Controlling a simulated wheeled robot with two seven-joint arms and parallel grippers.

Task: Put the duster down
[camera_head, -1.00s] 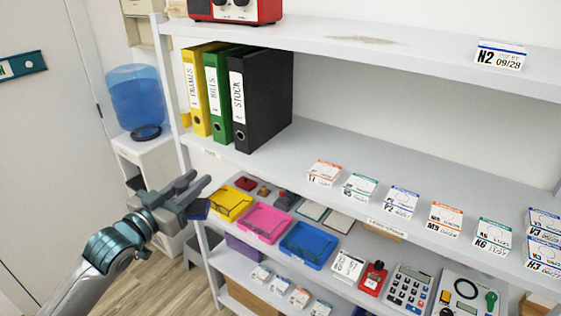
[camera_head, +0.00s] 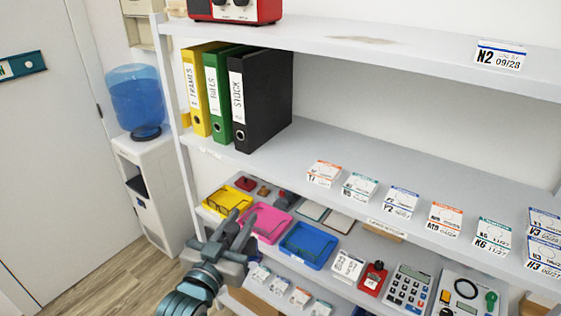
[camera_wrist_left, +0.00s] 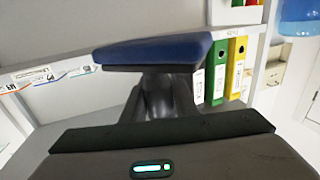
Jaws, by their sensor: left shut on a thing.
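My left gripper (camera_head: 236,230) is in front of the shelf unit, near the left end of the lower shelf with the trays. In the left wrist view my left gripper (camera_wrist_left: 168,82) is shut on the duster (camera_wrist_left: 155,50), a block with a blue pad and a dark edge, held clear of any surface there. In the head view I cannot make out the duster; the fingers and hand hide it. My right gripper is in no view.
Yellow (camera_head: 228,201), pink (camera_head: 265,222) and blue (camera_head: 308,245) trays stand on the lower shelf. Three binders (camera_head: 262,100) stand on the middle shelf (camera_head: 330,145), with bare room right of them. The top shelf (camera_head: 420,58) has a brownish smudge (camera_head: 365,40).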

